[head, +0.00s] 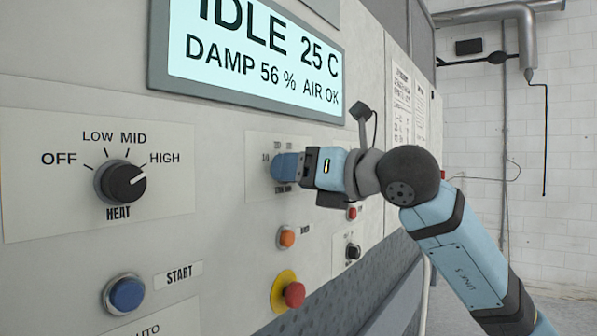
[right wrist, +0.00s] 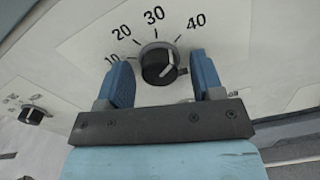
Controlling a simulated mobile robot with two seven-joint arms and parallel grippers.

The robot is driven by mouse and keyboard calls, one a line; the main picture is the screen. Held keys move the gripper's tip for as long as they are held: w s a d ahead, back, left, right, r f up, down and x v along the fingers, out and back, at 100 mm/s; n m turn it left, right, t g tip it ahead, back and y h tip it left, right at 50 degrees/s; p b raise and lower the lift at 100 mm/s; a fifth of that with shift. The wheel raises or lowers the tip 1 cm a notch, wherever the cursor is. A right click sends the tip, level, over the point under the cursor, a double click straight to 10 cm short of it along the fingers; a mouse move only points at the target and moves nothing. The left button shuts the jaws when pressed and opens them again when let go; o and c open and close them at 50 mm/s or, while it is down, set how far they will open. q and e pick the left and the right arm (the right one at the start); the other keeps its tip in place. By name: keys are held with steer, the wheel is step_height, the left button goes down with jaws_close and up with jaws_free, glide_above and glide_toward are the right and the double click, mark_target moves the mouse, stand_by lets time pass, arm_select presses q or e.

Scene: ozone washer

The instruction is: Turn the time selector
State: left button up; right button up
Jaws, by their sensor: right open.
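The time selector (right wrist: 158,63) is a round black knob with a white pointer line and a grey ring, seen in the right wrist view. Printed numbers 10, 20, 30 and 40 arc around it, and the line points up and right, toward the 40 side. My right gripper (right wrist: 163,82) is open, with one blue finger on each side of the knob and a gap visible at both sides. In the head view my right gripper (head: 283,168) is at the panel and hides the knob. My left gripper is not in view.
The heat knob (head: 124,183) points to HIGH on the panel's left. A blue start button (head: 127,293), an orange button (head: 287,237) and a red button on a yellow base (head: 292,294) lie below. A display (head: 250,50) reading IDLE is above.

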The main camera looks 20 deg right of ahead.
steer(key=c, duration=0.9)
arm_select(q)
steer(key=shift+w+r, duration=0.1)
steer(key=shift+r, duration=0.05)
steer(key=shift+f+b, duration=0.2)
steer(key=shift+b, duration=0.1)
steer(key=b, duration=0.2)
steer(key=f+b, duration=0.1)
steer(key=b, duration=0.2)
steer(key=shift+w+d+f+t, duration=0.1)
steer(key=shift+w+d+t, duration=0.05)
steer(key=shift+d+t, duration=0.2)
arm_select(e)
steer(key=n, duration=0.8)
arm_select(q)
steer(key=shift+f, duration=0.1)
arm_select(e)
steer(key=o, duration=0.9)
